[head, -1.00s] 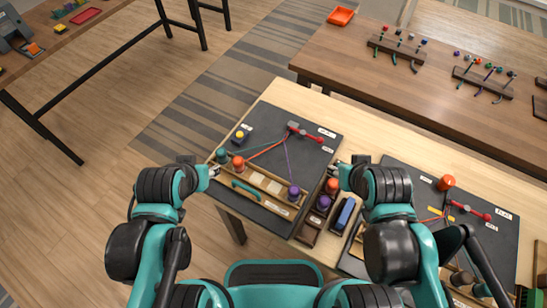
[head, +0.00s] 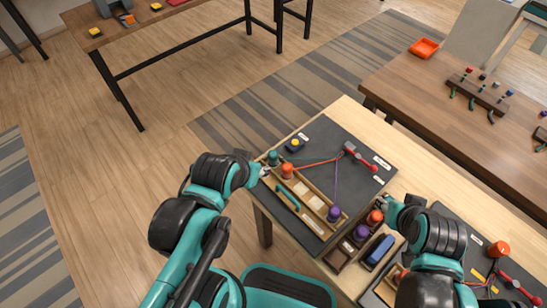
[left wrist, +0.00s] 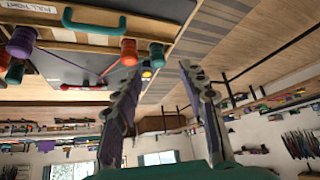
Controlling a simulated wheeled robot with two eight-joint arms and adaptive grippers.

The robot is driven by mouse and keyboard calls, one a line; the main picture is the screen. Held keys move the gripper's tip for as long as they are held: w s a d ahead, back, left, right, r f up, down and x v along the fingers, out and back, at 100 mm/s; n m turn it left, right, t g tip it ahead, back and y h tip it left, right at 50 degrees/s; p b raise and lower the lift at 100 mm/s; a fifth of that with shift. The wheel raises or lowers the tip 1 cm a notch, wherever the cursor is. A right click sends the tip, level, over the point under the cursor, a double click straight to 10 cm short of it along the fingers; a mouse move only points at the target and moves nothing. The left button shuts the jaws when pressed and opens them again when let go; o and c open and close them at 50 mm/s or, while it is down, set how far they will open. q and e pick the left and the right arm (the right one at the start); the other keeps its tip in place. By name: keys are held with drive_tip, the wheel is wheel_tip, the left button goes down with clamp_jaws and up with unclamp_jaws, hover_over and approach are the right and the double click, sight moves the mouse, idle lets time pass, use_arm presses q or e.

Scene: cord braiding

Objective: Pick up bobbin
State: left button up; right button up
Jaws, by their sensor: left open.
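In the head view a teal bobbin (head: 273,158) and an orange bobbin (head: 287,170) stand at the left end of a wooden tray (head: 312,220) on a dark board. A purple bobbin (head: 334,213) stands at its other end. My left gripper (head: 264,171) is beside the teal and orange bobbins, open and empty. In the left wrist view its two fingers (left wrist: 158,80) are spread apart, with the orange bobbin (left wrist: 128,52) and teal bobbin (left wrist: 156,54) beyond them. My right gripper (head: 386,207) is near another orange bobbin (head: 375,217); its jaws are too small to read.
A small dark block with a yellow top (head: 294,144) is behind the bobbins. Wooden boxes (head: 339,257) stand at the table's front edge. Floor is clear to the left.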

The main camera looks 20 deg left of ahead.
use_arm(q)
drive_tip(key=shift+o, duration=1.4)
drive_tip(key=shift+w+r, duration=0.1)
drive_tip(key=m+g+p, duration=0.7)
drive_tip(key=m+p, duration=0.2)
drive_tip(key=m, duration=0.6)
hover_over(273, 154)
drive_tip(key=f, duration=0.3)
drive_tip(key=shift+a, duration=0.25)
drive_tip(key=shift+f, duration=0.5)
drive_tip(key=f+b, duration=0.1)
drive_tip(key=f, duration=0.4)
drive_tip(key=f+b, duration=0.1)
drive_tip(key=f, duration=0.1)
drive_tip(key=shift+w+d+f+b, duration=0.15)
drive_tip(key=shift+d+f+b, duration=0.1)
drive_tip(key=shift+b, duration=0.05)
drive_tip(key=shift+r, duration=0.1)
drive_tip(key=shift+c, duration=0.3)
clamp_jaws()
